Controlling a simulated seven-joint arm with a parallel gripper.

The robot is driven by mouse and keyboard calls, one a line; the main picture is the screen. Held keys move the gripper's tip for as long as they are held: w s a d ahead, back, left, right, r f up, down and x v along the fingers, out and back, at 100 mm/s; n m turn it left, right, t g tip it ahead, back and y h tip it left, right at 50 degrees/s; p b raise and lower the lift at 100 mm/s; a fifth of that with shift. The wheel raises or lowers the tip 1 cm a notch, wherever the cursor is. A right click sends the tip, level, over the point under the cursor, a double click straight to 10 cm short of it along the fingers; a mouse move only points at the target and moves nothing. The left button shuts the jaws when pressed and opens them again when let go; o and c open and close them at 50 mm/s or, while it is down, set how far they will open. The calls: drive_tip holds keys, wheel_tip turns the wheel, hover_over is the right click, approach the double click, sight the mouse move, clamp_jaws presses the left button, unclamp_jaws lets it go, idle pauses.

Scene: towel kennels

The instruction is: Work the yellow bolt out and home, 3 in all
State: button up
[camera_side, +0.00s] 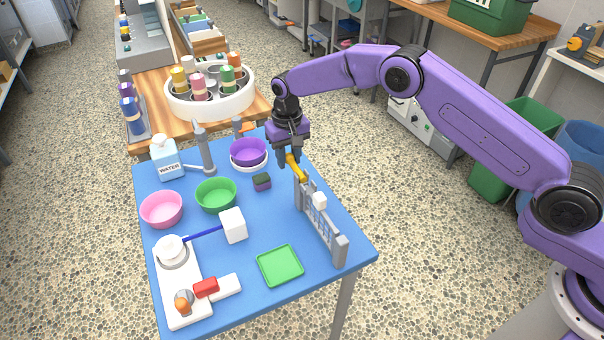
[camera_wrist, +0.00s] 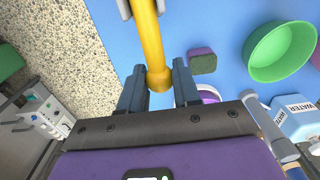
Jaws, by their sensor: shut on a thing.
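The yellow bolt (camera_side: 297,169) is a short rod at the far end of the small grey mesh gate (camera_side: 321,228), near the blue table's right edge. In the wrist view the bolt (camera_wrist: 152,38) runs up from a wider knob end and passes through a grey bracket (camera_wrist: 126,7). My gripper (camera_side: 290,160) is at the bolt's far end, above the table. In the wrist view my gripper (camera_wrist: 159,82) has one finger on each side of the knob, shut on it. How far the bolt reaches into the gate post is hard to tell.
A dark green and purple sponge (camera_side: 262,182), a purple bowl (camera_side: 248,152) and a green bowl (camera_side: 216,195) stand left of my gripper. A green tray (camera_side: 280,265) lies at the front. The table between sponge and tray is clear.

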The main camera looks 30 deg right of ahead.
sight(295, 164)
drive_tip(key=shift+s, duration=1.65)
drive_tip(key=shift+w, duration=1.75)
drive_tip(key=shift+s, duration=0.15)
drive_tip(key=shift+s, duration=1.65)
